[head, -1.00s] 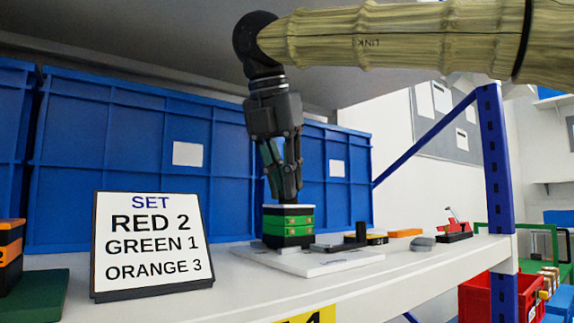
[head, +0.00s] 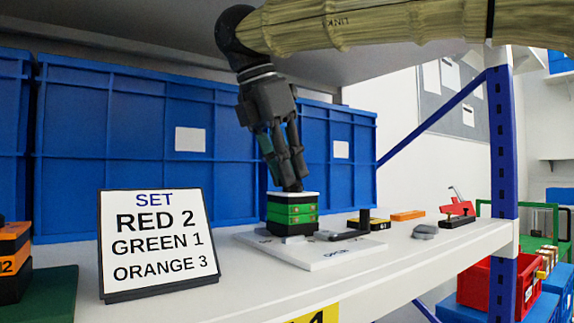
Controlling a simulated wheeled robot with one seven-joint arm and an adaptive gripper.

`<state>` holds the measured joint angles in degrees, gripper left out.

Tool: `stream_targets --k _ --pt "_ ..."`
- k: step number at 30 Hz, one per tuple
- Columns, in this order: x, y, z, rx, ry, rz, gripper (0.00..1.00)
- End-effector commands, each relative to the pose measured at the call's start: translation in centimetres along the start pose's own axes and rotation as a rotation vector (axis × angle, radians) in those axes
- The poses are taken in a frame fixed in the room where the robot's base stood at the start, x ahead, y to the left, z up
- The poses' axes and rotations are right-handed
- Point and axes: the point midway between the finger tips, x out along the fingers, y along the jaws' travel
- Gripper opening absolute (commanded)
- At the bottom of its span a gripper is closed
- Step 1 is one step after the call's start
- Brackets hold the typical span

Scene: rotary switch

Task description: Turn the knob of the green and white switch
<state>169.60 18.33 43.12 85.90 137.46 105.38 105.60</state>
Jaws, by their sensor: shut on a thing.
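The green and white switch (head: 292,215) is a green and black box with a white top, standing on a white plate (head: 327,252) on the shelf. My gripper (head: 294,187) points down from above, and its fingertips are at the top of the switch. The fingers are close together and shut on the knob, which they hide. My gripper and wrist lean, with the fingertips to the right of the wrist. The knob's angle cannot be seen. A black handle (head: 350,235) lies low beside the switch on the right.
A sign (head: 158,243) reading SET RED 2, GREEN 1, ORANGE 3 stands to the left. Blue crates (head: 120,150) stand behind. To the right are an orange block (head: 407,215), a grey piece (head: 425,232) and a red device (head: 458,210). A blue post (head: 502,150) rises at the shelf's right end.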

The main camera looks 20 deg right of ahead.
Motion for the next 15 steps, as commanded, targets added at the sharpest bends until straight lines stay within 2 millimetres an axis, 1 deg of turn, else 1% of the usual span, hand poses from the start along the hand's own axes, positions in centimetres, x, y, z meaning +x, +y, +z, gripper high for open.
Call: stream_targets --k 8,9,11,12,13,15 --pt "-0.01 -0.01 0.00 0.001 0.000 0.000 0.00" --pt "-0.01 0.00 0.00 0.001 0.000 0.000 0.12" --pt "-0.01 0.00 0.00 0.001 0.000 0.000 0.23" --pt "0.00 0.00 0.00 0.001 0.000 0.000 0.30" --pt "0.00 0.00 0.00 0.000 0.000 0.000 0.32" --pt "0.00 0.00 0.00 0.000 0.000 0.000 0.32"
